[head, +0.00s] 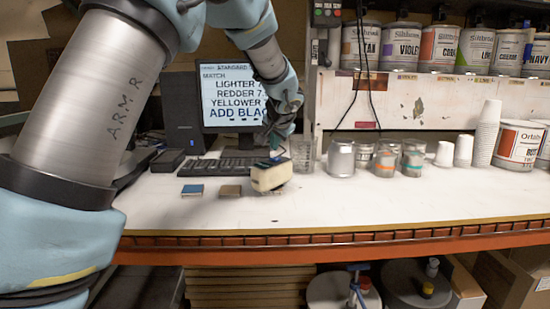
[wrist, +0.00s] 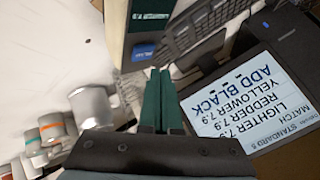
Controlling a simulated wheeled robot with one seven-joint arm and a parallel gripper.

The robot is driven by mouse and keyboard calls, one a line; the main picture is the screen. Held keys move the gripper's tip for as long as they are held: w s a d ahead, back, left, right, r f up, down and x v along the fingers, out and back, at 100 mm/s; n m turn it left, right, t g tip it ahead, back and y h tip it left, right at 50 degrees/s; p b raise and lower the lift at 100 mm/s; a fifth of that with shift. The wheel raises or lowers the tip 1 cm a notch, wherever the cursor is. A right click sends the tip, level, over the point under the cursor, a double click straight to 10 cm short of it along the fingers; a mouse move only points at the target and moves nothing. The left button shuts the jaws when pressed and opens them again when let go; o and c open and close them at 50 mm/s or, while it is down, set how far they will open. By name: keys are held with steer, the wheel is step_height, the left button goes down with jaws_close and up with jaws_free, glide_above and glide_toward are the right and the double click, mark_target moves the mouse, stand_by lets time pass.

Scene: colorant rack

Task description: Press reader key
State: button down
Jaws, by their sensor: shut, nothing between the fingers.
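The reader (head: 270,177) is a cream, block-shaped device with a dark top, standing on the white bench in front of the keyboard. In the wrist view the reader (wrist: 118,30) is at the top, with a small display and a blue key (wrist: 143,52) with lettering. My gripper (head: 273,150) is just above and behind the reader in the head view. In the wrist view my gripper (wrist: 160,72) has its green fingers shut and empty, with the tips close beside the blue key. I cannot tell whether they touch it.
A monitor (head: 230,95) reads "ADD BLACK" behind a keyboard (head: 222,166). Blue (head: 192,190) and brown (head: 230,190) sample cards lie left of the reader. A clear cup (head: 303,157) and several cans (head: 341,158) stand to the right. The bench front is clear.

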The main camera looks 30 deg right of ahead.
mark_target(275, 160)
step_height(275, 160, up, 4)
steer(key=shift+r+p, duration=0.1)
steer(key=shift+p, duration=1.05)
steer(key=a+f+n+g+y, duration=0.1)
steer(key=a+f+n, duration=0.15)
steer(key=a, duration=0.85)
steer(key=a+f+n+g+y, duration=0.15)
steer(key=a+f, duration=0.25)
steer(key=a, duration=0.8)
steer(key=s+a+f+n+g, duration=0.2)
steer(key=s+a+f+n, duration=0.1)
steer(key=s+a, duration=0.6)
steer(key=s+a+f+n+g, duration=0.2)
steer(key=s+a+f+n, duration=0.2)
steer(key=s+a, duration=0.5)
steer(key=a, duration=0.3)
steer(key=shift+s+f+n, duration=0.3)
steer(key=shift+f, duration=0.1)
steer(key=shift+g, duration=0.25)
